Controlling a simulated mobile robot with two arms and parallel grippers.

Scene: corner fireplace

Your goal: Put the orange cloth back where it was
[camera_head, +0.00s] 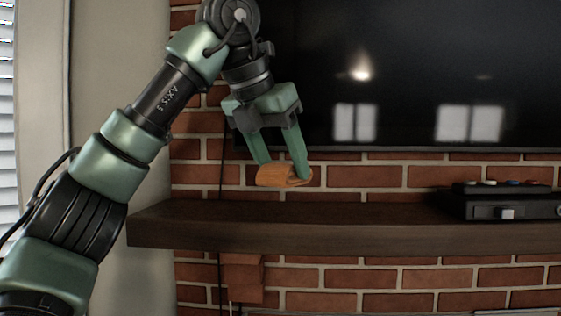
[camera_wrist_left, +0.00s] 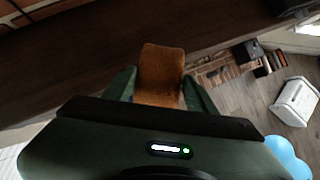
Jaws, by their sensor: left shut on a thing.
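The orange cloth (camera_head: 284,176) is a small folded piece held between the fingertips of my left gripper (camera_head: 283,170). In the head view it hangs just above the dark wooden mantel shelf (camera_head: 330,235), towards its left end, with the brick wall behind. In the left wrist view the cloth (camera_wrist_left: 161,72) sticks out beyond the green fingers, over the dark shelf (camera_wrist_left: 85,65). Whether the cloth touches the shelf is hard to tell, but it looks apart from it in the head view. My right gripper is not in view.
A black box (camera_head: 510,201) with coloured buttons on top stands at the shelf's right end. A dark television screen (camera_head: 420,70) hangs above. The shelf between cloth and box looks clear. A dark cable runs down the bricks at the left. Floor items, including a white object (camera_wrist_left: 295,101), lie below.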

